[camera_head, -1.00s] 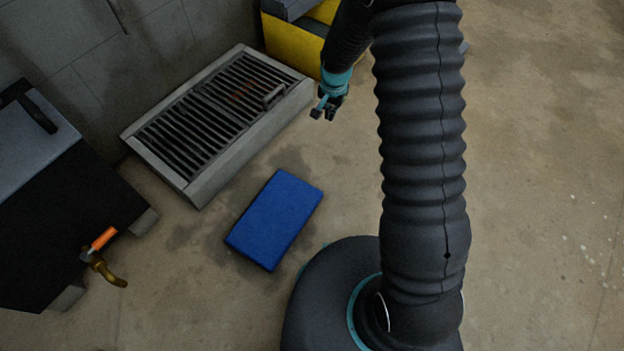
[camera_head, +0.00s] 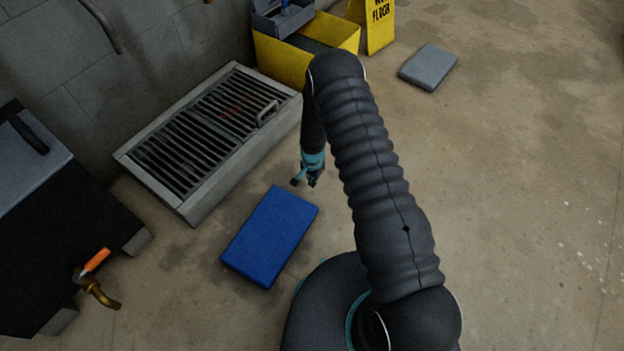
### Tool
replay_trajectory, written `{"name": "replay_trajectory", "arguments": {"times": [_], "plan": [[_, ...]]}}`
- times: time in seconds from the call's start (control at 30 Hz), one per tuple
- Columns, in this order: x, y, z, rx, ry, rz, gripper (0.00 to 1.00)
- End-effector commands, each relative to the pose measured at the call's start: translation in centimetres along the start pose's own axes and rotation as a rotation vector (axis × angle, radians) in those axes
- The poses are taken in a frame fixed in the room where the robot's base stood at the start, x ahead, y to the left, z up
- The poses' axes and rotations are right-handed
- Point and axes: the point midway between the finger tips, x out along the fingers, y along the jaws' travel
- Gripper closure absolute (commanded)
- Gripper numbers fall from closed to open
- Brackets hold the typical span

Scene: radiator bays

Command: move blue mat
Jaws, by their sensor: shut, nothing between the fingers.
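The blue mat (camera_head: 269,236) is a thick rectangular pad lying flat on the concrete floor, between the drain grate and my round base. My gripper (camera_head: 304,182) is shut and empty. In the picture it sits just above the mat's upper right corner, fingers pointing down. It appears apart from the mat, but its exact height above the floor is hard to tell.
A metal grate in a raised concrete frame (camera_head: 151,171) lies along the wall. A black unit with a brass tap (camera_head: 100,291) stands left. A yellow bin (camera_head: 277,61), a yellow sign (camera_head: 379,25) and a grey pad (camera_head: 429,67) are behind. The right floor is open.

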Motion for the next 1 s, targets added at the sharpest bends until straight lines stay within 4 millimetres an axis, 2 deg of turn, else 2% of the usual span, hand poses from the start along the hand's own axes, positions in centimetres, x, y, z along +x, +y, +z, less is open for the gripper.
{"name": "replay_trajectory", "arguments": {"times": [0.03,0.3,0.43,0.6,1.0], "plan": [[1.2,0.1,0.1,0.0,-0.001,0.002,1.0],[6.1,0.1,0.0,0.0,-0.001,0.001,1.0],[5.8,0.0,2.0,-0.004,-0.001,0.001,1.0],[5.8,0.0,3.5,-0.001,0.0,0.0,1.0],[5.9,0.0,4.0,0.0,0.001,-0.001,1.0]]}}
